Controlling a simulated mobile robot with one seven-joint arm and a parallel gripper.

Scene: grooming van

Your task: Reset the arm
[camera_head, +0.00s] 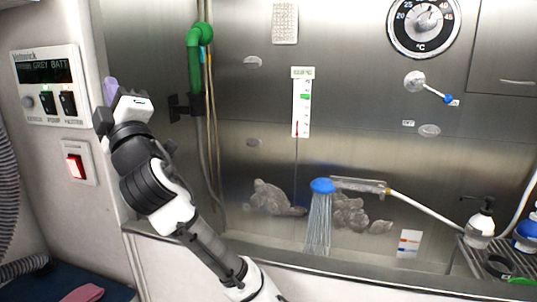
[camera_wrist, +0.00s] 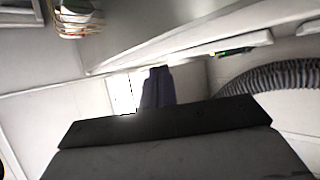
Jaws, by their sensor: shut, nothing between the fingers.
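My arm reaches up and left from the bottom of the head view. My gripper (camera_head: 110,90) is at its raised end, with pale purple fingers pointing up. It is beside the control panel (camera_head: 46,86) on the left wall, and I cannot tell whether it touches the panel. In the wrist view my gripper's fingers (camera_wrist: 157,86) are together and empty. They point at a pale wall and part of them is hidden by the dark gripper body.
A red lit switch (camera_head: 74,166) is below the panel. A green pipe (camera_head: 197,60) runs down right of my gripper. A running shower head (camera_head: 322,186) lies in the steel tub. A soap bottle (camera_head: 480,224) stands far right. A ribbed hose (camera_wrist: 265,95) shows in the wrist view.

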